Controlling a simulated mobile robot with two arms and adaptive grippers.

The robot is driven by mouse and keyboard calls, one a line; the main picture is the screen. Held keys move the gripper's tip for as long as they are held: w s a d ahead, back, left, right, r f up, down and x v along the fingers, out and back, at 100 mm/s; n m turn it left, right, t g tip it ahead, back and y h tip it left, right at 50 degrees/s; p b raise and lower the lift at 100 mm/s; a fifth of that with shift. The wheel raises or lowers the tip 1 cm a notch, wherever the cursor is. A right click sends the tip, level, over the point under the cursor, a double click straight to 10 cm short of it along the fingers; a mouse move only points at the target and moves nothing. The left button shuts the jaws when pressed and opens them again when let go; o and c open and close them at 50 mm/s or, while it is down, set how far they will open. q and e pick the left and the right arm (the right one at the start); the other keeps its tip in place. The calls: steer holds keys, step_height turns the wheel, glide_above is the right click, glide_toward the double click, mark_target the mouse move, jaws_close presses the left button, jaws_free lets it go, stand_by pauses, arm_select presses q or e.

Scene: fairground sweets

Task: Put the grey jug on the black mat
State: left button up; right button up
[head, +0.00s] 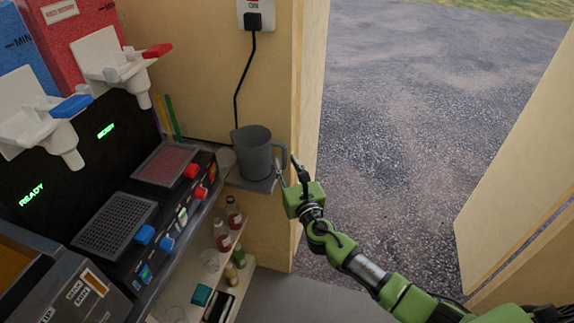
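The grey jug (254,150) stands upright on a small grey ledge by the wall corner, its handle on the right side. My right gripper (287,163) is at the jug's handle side, its two fingers apart with the handle near or between them. Whether they touch it I cannot tell. I cannot make out a separate black mat. A dark mesh grille (116,226) lies on the machine's front at left, in front of the blue-handled tap. My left gripper is not in view.
A slush machine with a red-handled tap (118,66) and a blue-handled tap (48,118) fills the left, with a reddish grille (165,165) at the back. Bottles (222,236) stand on a low shelf. A wooden doorpost (308,130) is close to my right gripper.

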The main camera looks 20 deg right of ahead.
steer(key=shift+r, duration=0.1)
steer(key=s, duration=1.2)
steer(key=s+d+f+m+g, duration=0.25)
steer(key=s+f+m, duration=0.25)
steer(key=f, duration=0.7)
steer(key=s+d+f+m+g+h, duration=0.15)
steer(key=s+f+m+g, duration=0.3)
steer(key=f, duration=0.75)
steer(key=s+d+f+m+g, duration=0.3)
steer(key=s+f+m, duration=0.25)
steer(key=f, duration=0.65)
steer(key=s+a+f+m+g, duration=0.1)
steer(key=s+f+m+g, duration=0.1)
steer(key=s+f+m, duration=0.4)
steer(key=s+a+f+m+g+y, duration=0.1)
steer(key=s+f+m, duration=0.5)
steer(key=s, duration=1)
steer(key=s+a+f+m+g, duration=0.2)
steer(key=s+f+m+g, duration=0.2)
steer(key=s, duration=0.7)
step_height(320, 180, down, 2)
steer(key=shift+s+a+f+m, duration=0.1)
steer(key=shift+s+a+m, duration=0.25)
steer(key=shift+m, duration=0.85)
